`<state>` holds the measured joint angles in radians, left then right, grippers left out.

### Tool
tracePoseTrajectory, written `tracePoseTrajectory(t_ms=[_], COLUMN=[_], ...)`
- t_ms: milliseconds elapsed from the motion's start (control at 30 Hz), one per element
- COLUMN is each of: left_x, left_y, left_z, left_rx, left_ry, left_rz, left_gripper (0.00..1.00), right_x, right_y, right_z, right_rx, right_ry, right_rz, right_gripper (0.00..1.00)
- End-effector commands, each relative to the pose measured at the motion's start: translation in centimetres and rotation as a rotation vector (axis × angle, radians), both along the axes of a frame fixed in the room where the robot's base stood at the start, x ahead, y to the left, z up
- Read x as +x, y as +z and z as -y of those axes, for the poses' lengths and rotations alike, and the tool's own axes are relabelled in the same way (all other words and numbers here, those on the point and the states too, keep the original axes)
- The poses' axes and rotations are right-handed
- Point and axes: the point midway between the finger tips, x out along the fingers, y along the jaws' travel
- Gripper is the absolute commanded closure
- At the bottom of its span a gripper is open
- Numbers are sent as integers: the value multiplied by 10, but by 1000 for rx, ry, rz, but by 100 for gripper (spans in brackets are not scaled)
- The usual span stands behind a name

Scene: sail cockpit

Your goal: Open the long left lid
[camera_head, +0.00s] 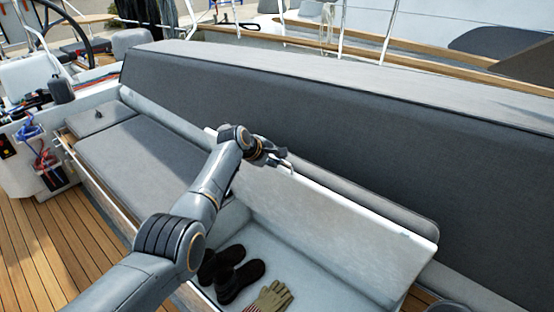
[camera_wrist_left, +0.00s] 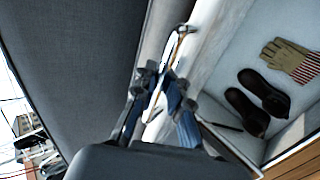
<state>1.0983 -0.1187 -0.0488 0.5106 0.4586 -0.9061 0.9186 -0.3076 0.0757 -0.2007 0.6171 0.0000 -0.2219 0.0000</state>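The long lid (camera_head: 340,225) stands raised along the bench, its pale underside towards me and its grey cushion side towards the backrest. The compartment below it is open. My left gripper (camera_head: 279,159) is at the lid's upper edge, near its left end. In the left wrist view my left gripper (camera_wrist_left: 166,112) has one finger on each side of the lid's edge (camera_wrist_left: 182,65), with a thin bright metal part between them. Whether the fingers press on it is not clear. My right gripper is not in view.
Inside the compartment (camera_head: 290,255) lie dark shoes (camera_head: 241,279) and a work glove (camera_head: 272,297). A closed grey seat section (camera_head: 140,160) lies left of the opening. The tall grey backrest (camera_head: 330,110) runs close behind the lid. Wooden deck (camera_head: 50,245) is clear at lower left.

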Motion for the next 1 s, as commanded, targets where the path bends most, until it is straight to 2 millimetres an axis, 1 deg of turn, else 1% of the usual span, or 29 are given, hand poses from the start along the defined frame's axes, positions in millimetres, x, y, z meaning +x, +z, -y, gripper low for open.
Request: tracePoseTrajectory(t_ms=[33,67,333,433,567,867,1000], left_x=[0,0,0,0,-2,-16,-26], left_y=[0,1,0,0,3,19,31], left_z=[0,0,0,0,-2,-12,-21], left_rx=[0,1,2,2,2,2,3], left_ry=[0,0,-1,-1,-1,0,0], left_rz=[0,1,1,3,4,5,6], left_gripper=[74,68,67,67,67,67,67], right_x=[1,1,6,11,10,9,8], right_y=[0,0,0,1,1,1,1], right_z=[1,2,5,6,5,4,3], right_rx=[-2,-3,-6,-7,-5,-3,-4], right_ry=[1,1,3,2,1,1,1], right_rz=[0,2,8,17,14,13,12], right_gripper=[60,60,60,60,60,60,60])
